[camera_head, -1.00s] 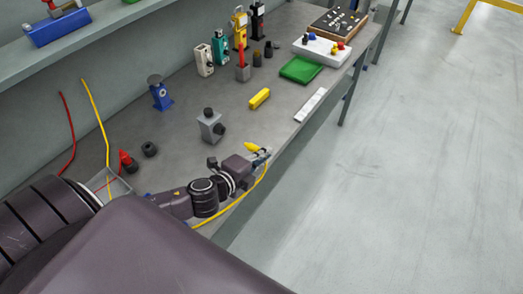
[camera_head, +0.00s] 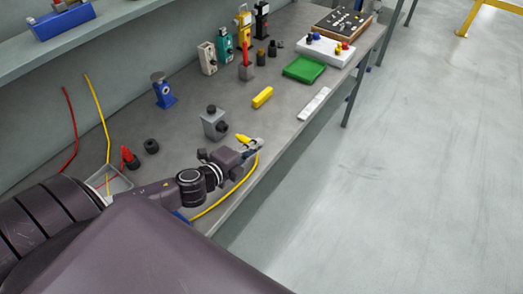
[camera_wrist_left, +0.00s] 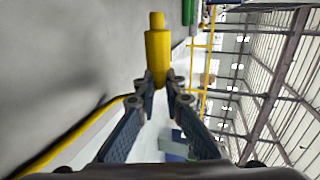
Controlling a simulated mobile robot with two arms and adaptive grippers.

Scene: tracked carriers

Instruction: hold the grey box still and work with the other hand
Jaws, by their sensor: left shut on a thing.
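The grey box (camera_head: 214,126), with a dark knob on top and a dark round fitting on its side, stands upright on the bench. My left gripper (camera_head: 250,142) is just right of the box and nearer the bench's front edge, apart from it. It is shut on a yellow plug (camera_head: 242,138) with a yellow cable (camera_head: 236,188) trailing back. In the left wrist view, the fingertips (camera_wrist_left: 165,84) pinch the yellow plug (camera_wrist_left: 158,50), whose narrower end points away from the gripper. My right gripper is not in view.
A yellow block (camera_head: 263,97) and a white strip (camera_head: 314,104) lie on the bench (camera_head: 185,118) beyond the gripper. A blue stand (camera_head: 163,91), a black ring (camera_head: 151,146) and a green tray (camera_head: 304,69) are also there. Floor lies beyond the front edge.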

